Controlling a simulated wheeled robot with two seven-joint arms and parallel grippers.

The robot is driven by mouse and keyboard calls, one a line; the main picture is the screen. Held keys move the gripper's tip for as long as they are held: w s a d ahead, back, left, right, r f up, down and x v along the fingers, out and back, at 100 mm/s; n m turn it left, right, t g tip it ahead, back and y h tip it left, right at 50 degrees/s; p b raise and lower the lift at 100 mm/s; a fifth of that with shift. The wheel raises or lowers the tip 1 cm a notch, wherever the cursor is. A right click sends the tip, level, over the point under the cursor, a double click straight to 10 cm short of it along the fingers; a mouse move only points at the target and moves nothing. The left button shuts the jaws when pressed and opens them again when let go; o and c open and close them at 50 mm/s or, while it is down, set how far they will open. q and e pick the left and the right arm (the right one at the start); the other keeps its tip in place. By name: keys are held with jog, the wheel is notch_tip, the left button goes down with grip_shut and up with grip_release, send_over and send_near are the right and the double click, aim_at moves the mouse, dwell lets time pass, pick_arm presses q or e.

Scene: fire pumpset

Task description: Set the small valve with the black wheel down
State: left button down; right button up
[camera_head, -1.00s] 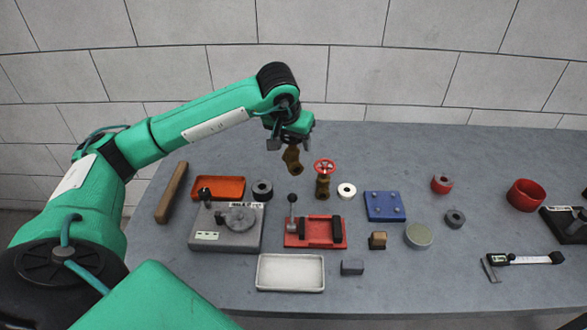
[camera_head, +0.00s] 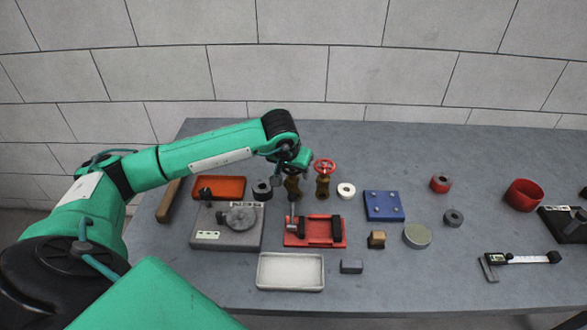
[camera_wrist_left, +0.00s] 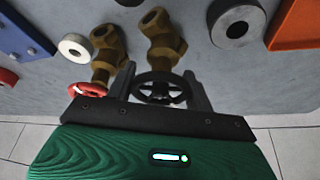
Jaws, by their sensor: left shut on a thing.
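The small brass valve with the black wheel (camera_wrist_left: 162,88) is in my left gripper (camera_wrist_left: 160,84), whose two fingers sit on either side of the wheel. Its brass body (camera_head: 293,188) shows below the gripper in the head view, upright at or just above the table. I cannot tell whether its base touches. In the head view, the left gripper (camera_head: 291,166) hides the black wheel. A similar brass valve with a red wheel (camera_head: 324,168) stands close beside it on the right; it also shows in the left wrist view (camera_wrist_left: 106,48). My right gripper is out of view.
An orange tray (camera_head: 219,187) and a dark ring (camera_head: 262,190) lie left of the valve. A white ring (camera_head: 346,191) and a blue plate (camera_head: 384,206) lie to the right. A red fixture (camera_head: 316,231) stands in front. The table behind the valves is clear.

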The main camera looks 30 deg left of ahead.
pick_arm(q)
jog(key=c, duration=0.6)
grip_release()
jog(key=shift+o, duration=0.2)
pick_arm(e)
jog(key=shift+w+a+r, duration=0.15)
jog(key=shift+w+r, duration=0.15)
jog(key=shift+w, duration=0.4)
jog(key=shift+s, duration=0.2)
